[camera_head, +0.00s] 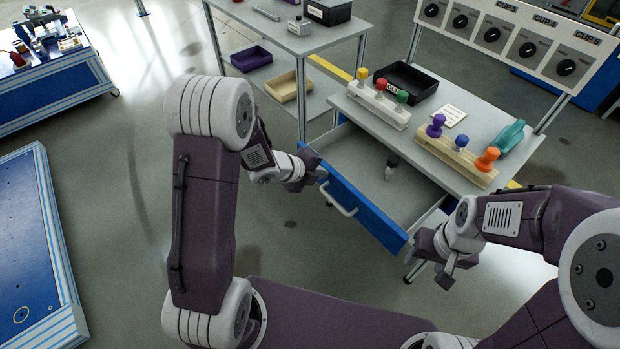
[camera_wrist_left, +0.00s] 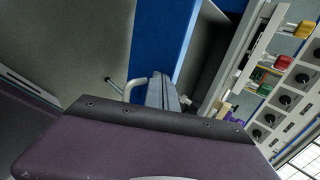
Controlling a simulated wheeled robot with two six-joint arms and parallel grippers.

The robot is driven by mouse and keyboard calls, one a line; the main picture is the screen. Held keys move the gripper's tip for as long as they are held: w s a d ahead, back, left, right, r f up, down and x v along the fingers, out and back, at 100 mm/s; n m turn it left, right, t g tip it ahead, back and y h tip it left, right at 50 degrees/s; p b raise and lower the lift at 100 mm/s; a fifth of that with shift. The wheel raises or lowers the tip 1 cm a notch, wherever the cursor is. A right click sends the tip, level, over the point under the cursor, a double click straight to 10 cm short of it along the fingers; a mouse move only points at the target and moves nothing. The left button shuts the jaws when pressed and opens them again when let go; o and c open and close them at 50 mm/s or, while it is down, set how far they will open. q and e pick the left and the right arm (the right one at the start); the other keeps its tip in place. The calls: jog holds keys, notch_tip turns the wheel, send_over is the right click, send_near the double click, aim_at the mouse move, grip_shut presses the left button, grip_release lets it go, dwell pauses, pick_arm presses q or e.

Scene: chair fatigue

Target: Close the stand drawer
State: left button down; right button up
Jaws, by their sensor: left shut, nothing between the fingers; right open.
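The stand drawer (camera_head: 365,172) is pulled out, with a blue front (camera_head: 375,218) and a pale handle (camera_head: 338,197). A small dark-topped item (camera_head: 391,166) is inside it. My left gripper (camera_head: 318,175) is shut and empty at the left end of the blue front, close to the handle; I cannot tell if it touches. In the left wrist view the blue front (camera_wrist_left: 158,45) and the handle (camera_wrist_left: 125,88) show beside the gripper (camera_wrist_left: 163,90). My right gripper (camera_head: 438,270) is open near the right end of the front, apart from the handle.
A panel of dials (camera_head: 510,40) stands behind. A grey shelf (camera_head: 290,35) is at the back left. The floor (camera_head: 110,170) at left is clear.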

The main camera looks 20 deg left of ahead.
pick_arm(q)
jog(key=shift+w+d, duration=0.4)
jog(key=shift+w, duration=0.15)
